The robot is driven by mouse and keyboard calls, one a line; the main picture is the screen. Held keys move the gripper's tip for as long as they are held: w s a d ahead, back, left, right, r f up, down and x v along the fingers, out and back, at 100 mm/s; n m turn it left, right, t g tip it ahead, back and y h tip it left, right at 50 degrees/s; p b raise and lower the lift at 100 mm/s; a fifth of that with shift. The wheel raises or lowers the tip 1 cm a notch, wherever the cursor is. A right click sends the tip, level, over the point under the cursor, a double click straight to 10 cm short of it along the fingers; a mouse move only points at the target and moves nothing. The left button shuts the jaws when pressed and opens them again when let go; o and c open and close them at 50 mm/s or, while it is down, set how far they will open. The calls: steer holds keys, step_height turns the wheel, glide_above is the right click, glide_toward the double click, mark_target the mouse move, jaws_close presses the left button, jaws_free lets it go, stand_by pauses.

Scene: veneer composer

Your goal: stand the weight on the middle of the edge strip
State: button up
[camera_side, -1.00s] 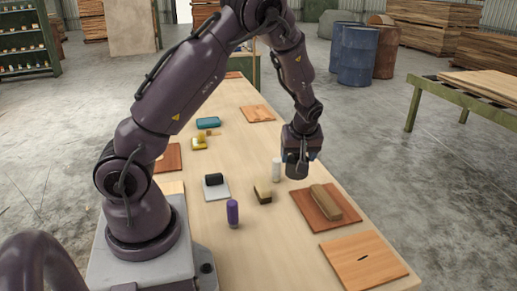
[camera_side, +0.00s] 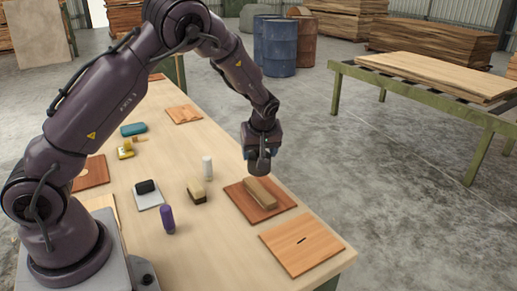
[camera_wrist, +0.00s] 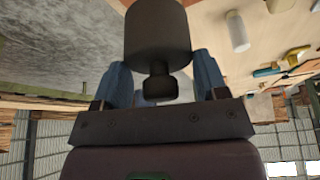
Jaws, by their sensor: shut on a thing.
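My gripper (camera_side: 261,149) is shut on a dark grey weight (camera_side: 259,164), holding it by its narrow neck and knob. The weight hangs upright with its round body below the fingers. In the wrist view the weight (camera_wrist: 158,35) stands out beyond the blue fingers of my gripper (camera_wrist: 158,85). A long brown wooden piece, seemingly the edge strip (camera_side: 260,193), lies on a reddish-brown panel (camera_side: 239,201). The weight is over or just behind the strip's far end in the side view. I cannot tell the exact gap between them.
A light orange panel with a dark slot (camera_side: 290,252) lies at the table's near end. A white cylinder (camera_side: 207,167), a brush-like block (camera_side: 197,192), a purple bottle (camera_side: 167,219) and a black block on a pale plate (camera_side: 149,203) stand left of the panel.

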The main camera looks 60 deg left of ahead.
steer(key=shift+f, duration=2.35)
steer(key=shift+w+f, duration=0.1)
steer(key=shift+f, duration=0.75)
stand_by(0.7)
steer(key=o, duration=1.5)
steer(key=shift+s+f, duration=0.15)
steer(key=shift+s, duration=0.05)
steer(key=shift+w+r, duration=0.1)
steer(key=shift+r, duration=3.45)
